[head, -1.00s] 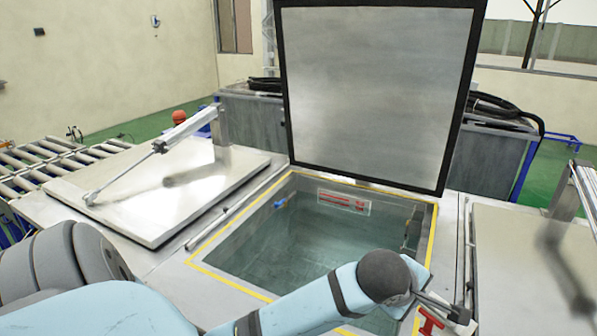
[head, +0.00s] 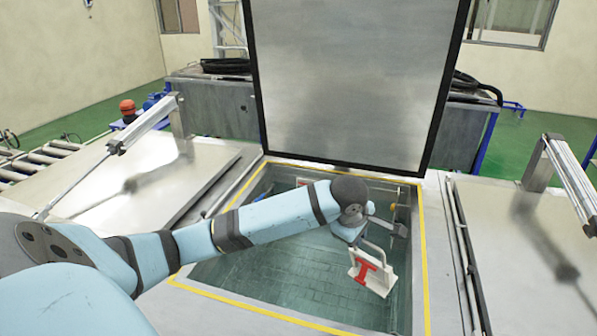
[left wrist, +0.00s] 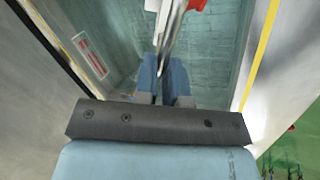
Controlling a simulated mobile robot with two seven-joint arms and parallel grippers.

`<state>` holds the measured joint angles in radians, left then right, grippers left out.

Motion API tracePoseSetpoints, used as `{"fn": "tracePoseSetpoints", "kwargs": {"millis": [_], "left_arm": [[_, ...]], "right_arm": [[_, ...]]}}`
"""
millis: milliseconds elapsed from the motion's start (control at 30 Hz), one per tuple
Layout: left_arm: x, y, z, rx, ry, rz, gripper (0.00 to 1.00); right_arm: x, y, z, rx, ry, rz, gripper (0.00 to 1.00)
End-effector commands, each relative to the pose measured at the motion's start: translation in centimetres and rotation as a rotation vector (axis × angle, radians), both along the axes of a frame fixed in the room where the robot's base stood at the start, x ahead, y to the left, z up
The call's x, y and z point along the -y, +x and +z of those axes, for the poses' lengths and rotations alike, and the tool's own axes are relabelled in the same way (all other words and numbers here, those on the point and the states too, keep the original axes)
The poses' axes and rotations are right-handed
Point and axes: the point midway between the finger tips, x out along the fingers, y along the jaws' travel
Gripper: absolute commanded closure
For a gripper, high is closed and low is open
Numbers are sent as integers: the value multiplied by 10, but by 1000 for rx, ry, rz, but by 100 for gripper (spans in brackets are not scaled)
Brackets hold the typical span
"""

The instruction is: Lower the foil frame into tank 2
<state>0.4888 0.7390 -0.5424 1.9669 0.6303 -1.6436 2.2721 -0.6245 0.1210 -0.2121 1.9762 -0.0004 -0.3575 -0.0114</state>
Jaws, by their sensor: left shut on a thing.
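The foil frame (head: 372,272), a pale tilted piece with a red part, hangs over the right half of the open tank. I take this tank, with its yellow-edged rim (head: 425,270), to be tank 2; no number is legible. My left gripper (head: 372,232) is above the frame and shut on its upper part. In the left wrist view the blue fingers (left wrist: 168,80) close on a thin grey bar, with white and red parts of the frame (left wrist: 172,18) beyond. Whether the frame's lower edge touches the water is unclear. My right gripper is out of view.
The tank's lid (head: 352,80) stands raised behind the opening. Closed lids flank it at left (head: 120,190) and right (head: 510,250), each with a piston arm. A red-and-white label (left wrist: 90,57) is on the tank wall. The tank's front left is clear.

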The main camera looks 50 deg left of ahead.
Motion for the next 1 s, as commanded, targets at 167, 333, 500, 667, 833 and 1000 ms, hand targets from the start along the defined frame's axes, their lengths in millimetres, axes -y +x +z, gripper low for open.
{"fn": "tracePoseSetpoints", "kwargs": {"millis": [167, 333, 500, 667, 833, 1000], "left_arm": [[-99, 20, 26, -180, -5, 201, 100], [-165, 19, 50, -298, -45, 365, 100], [-195, 16, 64, -352, -72, 448, 100], [-201, 15, 66, -362, -80, 464, 100], [-200, 15, 66, -363, -79, 462, 100], [-200, 15, 66, -362, -79, 462, 100]], "right_arm": [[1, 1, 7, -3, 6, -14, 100], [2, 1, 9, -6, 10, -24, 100], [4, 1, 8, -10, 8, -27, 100], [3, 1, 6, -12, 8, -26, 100], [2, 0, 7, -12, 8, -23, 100], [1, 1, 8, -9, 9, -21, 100]]}}
